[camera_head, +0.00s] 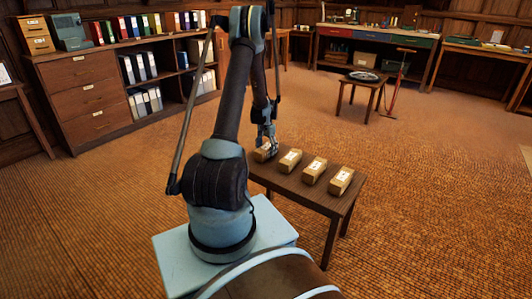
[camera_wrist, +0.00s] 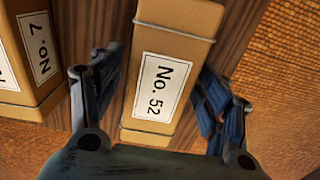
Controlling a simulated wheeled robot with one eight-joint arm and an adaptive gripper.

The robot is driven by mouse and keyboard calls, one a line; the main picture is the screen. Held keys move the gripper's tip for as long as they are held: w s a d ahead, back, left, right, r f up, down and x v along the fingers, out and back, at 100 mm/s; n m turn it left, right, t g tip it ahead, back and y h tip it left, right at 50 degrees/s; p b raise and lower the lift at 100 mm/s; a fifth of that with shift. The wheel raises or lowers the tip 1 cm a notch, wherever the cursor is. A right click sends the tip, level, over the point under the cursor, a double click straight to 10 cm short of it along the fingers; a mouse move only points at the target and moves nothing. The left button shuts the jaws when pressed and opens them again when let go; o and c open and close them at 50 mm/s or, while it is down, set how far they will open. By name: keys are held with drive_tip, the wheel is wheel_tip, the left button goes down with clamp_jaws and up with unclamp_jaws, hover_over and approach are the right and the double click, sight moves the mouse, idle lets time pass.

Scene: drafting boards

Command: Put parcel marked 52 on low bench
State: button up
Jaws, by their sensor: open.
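The parcel marked No. 52 (camera_wrist: 175,40) is a brown box with a white label and a dark band. It stands between the two fingers of my gripper (camera_wrist: 159,72), which are open, one on each side. In the head view my gripper (camera_head: 266,137) is at the leftmost parcel (camera_head: 262,154) of a row and partly hides it. The row stands on a low dark wooden table (camera_head: 310,193). A smaller low wooden table (camera_head: 353,84) stands farther back with a dark round dish on it. I cannot tell which of these is the low bench.
A parcel marked No. 7 (camera_wrist: 38,55) stands just left of No. 52. Other parcels (camera_head: 314,171) continue the row rightward. Cabinets with binders (camera_head: 95,88) line the left wall; a workbench (camera_head: 375,37) stands at the back. Open carpet (camera_head: 430,170) lies to the right.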

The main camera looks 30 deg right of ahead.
sight(266, 147)
wheel_tip(266, 147, up, 11)
drive_tip(key=shift+f, duration=0.2)
drive_tip(key=shift+a+r, duration=0.15)
drive_tip(key=shift+r, duration=0.1)
drive_tip(key=s+a+r+n, duration=0.25)
drive_tip(key=a+r, duration=0.35)
drive_tip(key=a, duration=0.3)
drive_tip(key=s+a+r+n+t, duration=0.1)
drive_tip(key=s+a+r+n, duration=0.15)
drive_tip(key=a+r, duration=0.55)
drive_tip(key=s+a+r+n, duration=0.1)
drive_tip(key=s+a+r, duration=0.3)
drive_tip(key=a, duration=0.7)
drive_tip(key=s+a+r+n, duration=0.2)
drive_tip(key=s+a+n, duration=0.2)
drive_tip(key=s+a, duration=0.7)
drive_tip(key=s+a+f+n+t, duration=0.1)
drive_tip(key=s+a+f+n, duration=0.2)
drive_tip(key=s, duration=0.8)
drive_tip(key=shift+s+a+f+n, duration=0.3)
drive_tip(key=shift+a+f+n, duration=0.1)
drive_tip(key=shift+a+f, duration=1.05)
drive_tip(key=shift+a+r, duration=0.1)
drive_tip(key=shift+r, duration=0.05)
